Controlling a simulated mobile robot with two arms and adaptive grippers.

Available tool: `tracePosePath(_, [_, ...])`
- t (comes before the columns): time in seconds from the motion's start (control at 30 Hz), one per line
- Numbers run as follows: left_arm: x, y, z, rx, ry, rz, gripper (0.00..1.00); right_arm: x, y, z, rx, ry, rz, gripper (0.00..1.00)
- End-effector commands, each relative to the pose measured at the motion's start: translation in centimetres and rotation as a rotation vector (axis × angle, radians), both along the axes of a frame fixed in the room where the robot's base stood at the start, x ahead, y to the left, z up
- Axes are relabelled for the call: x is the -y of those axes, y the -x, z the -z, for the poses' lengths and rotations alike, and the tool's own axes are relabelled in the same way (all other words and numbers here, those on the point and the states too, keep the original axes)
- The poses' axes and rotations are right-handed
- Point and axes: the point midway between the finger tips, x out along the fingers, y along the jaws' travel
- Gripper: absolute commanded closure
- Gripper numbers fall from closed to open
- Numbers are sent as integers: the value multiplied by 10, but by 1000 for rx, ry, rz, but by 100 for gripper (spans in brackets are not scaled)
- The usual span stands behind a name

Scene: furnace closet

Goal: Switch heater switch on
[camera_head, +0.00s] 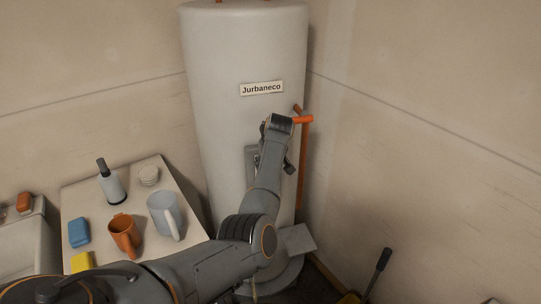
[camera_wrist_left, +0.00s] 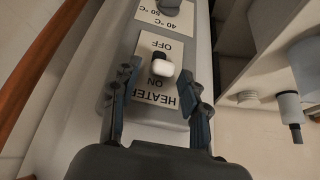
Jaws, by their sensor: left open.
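The water heater (camera_head: 225,60) is a tall off-white cylinder in the corner, with a "Jurbaneco" label. Its grey control panel (camera_head: 250,157) is partly hidden behind my left arm in the head view. In the left wrist view the panel appears upside down, and the heater switch (camera_wrist_left: 163,69) is a small white and black toggle between the OFF and ON labels. I cannot tell its setting for sure. My left gripper (camera_wrist_left: 159,76) is open and empty, its fingers spread on either side of the switch. Contact with it cannot be told. My right gripper is not in view.
A grey temperature knob (camera_wrist_left: 170,5) sits beyond the switch. An orange pipe (camera_head: 302,170) runs down beside the heater. A small table (camera_head: 80,195) at left holds mugs (camera_head: 124,236), a bottle (camera_head: 111,186) and sponges.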

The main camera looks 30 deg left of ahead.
Motion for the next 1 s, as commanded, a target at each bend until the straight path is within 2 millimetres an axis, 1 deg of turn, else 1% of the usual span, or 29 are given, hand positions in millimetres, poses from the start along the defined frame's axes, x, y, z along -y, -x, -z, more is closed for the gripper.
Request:
tracePosePath(0.3, [25, 20, -59, 5, 0, 1, 55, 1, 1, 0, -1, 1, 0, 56])
tracePosePath(0.4, [31, 26, -73, 3, 2, 0, 55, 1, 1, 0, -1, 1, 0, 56])
tracePosePath(0.5, [35, 29, -83, 2, 1, 0, 55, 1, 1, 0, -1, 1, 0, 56])
tracePosePath(0.67, [38, 32, -89, 0, 1, 0, 55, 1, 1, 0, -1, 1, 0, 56])
tracePosePath(1.0, [38, 32, -89, 0, 1, 0, 55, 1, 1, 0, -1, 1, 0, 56])
